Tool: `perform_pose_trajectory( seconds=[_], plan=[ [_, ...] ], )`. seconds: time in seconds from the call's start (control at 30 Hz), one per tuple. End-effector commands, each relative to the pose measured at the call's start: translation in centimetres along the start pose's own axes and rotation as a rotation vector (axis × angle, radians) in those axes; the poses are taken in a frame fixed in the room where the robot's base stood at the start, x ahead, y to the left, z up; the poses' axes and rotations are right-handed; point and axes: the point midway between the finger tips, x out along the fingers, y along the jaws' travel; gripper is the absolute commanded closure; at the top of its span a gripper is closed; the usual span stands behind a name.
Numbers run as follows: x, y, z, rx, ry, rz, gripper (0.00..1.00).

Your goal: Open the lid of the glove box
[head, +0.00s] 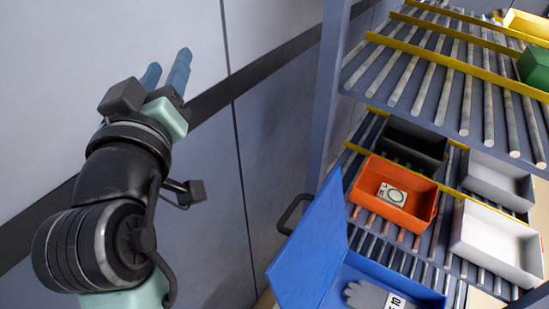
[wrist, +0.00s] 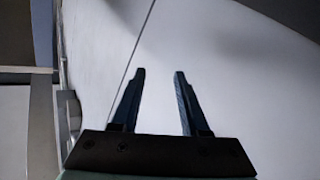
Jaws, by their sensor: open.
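The blue glove box (head: 408,284) is at the bottom of the head view, right of centre. Its blue lid (head: 312,246) stands raised and tilted to the left side, so the box is open. A grey glove (head: 366,295) and a white label with dark print (head: 397,301) show inside. The box's lower part is cut off by the picture edge. My gripper (head: 168,74) is at the upper left, well apart from the lid, in front of the wall. In the wrist view my gripper (wrist: 160,72) has its fingers spread with nothing between them.
A roller rack (head: 440,75) with yellow rails fills the right side. Its lower level holds an orange bin (head: 370,207) with a small box, a black bin (head: 414,146) and light grey bins (head: 495,240). A green bin (head: 535,66) sits above. The wall (head: 270,130) stands close behind my gripper.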

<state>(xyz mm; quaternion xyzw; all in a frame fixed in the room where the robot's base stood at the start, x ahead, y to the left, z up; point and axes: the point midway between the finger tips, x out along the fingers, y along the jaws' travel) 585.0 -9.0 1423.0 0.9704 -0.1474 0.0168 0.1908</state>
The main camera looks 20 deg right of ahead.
Motion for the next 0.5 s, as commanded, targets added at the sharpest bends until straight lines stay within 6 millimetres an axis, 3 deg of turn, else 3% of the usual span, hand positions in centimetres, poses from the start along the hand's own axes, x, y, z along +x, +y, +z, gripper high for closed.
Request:
perform_pose_trajectory(
  seconds=[0.03, 0.17, 0.2, 0.3, 0.4, 0.5],
  plan=[
    [0.4, -1.6, 3.2, -0.087, -0.106, 0.008, 0.55],
    [-0.4, -4.0, 11.7, -0.361, -0.394, 0.073, 0.55],
    [-1.3, -4.3, 14.2, -0.458, -0.482, 0.103, 0.55],
    [-4.3, -4.6, 19.0, -0.705, -0.677, 0.193, 0.55],
    [-7.8, -4.3, 21.6, -0.916, -0.815, 0.303, 0.55],
    [-10.6, -4.1, 22.5, -1.068, -0.894, 0.405, 0.55]
  ],
)
